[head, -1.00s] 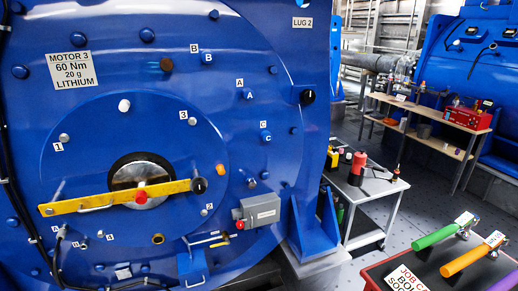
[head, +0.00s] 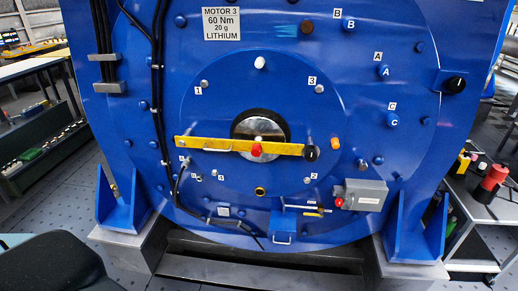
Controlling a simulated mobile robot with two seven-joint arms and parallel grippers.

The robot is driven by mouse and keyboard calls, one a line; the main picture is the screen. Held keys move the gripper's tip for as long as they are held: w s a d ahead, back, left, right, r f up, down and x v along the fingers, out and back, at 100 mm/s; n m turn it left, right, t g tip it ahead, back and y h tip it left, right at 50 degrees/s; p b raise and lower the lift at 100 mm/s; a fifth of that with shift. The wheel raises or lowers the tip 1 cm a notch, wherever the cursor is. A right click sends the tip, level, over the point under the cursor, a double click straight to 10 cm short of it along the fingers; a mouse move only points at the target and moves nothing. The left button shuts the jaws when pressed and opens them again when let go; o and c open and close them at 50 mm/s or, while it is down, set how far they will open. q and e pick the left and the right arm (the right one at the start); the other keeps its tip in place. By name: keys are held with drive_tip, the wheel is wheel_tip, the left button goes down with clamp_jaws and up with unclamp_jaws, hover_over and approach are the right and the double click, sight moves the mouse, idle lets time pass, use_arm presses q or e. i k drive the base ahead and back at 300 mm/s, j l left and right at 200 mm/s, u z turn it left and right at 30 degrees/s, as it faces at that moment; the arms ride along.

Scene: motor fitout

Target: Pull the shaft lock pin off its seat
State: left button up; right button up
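A yellow bar (head: 215,143) lies almost level across the silver shaft end (head: 262,128) in the middle of the blue motor face. A red knob (head: 256,150) sits on the bar in front of the shaft. A black round knob (head: 311,153) sits at the bar's right end. A small handle (head: 218,150) is on its left part. No label shows which knob is the shaft lock pin; any pin behind the bar is hidden. Neither of my grippers is in view.
A grey box with a red button (head: 365,195) and a small blue bracket (head: 283,225) are low on the motor. Black cables run down its left side. Blue feet (head: 122,205) stand on grey blocks. A cart with red and black items (head: 490,185) is at right, a bench at left.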

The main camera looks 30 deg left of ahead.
sight(257, 150)
drive_tip(key=u, duration=0.95)
drive_tip(key=i+l+u, duration=0.15)
drive_tip(key=u, duration=0.2)
drive_tip(key=i+l+u, duration=0.15)
drive_tip(key=u, duration=0.2)
drive_tip(key=i+l+u, duration=0.1)
drive_tip(key=l+u, duration=0.2)
drive_tip(key=i+l+u, duration=0.2)
drive_tip(key=l, duration=0.25)
drive_tip(key=l+u, duration=0.25)
drive_tip(key=l, duration=0.2)
drive_tip(key=i+l, duration=0.1)
drive_tip(key=l, duration=0.3)
drive_tip(key=i+l, duration=0.1)
drive_tip(key=l, duration=0.35)
drive_tip(key=i+l, duration=0.1)
drive_tip(key=l, duration=0.3)
drive_tip(key=u, duration=0.05)
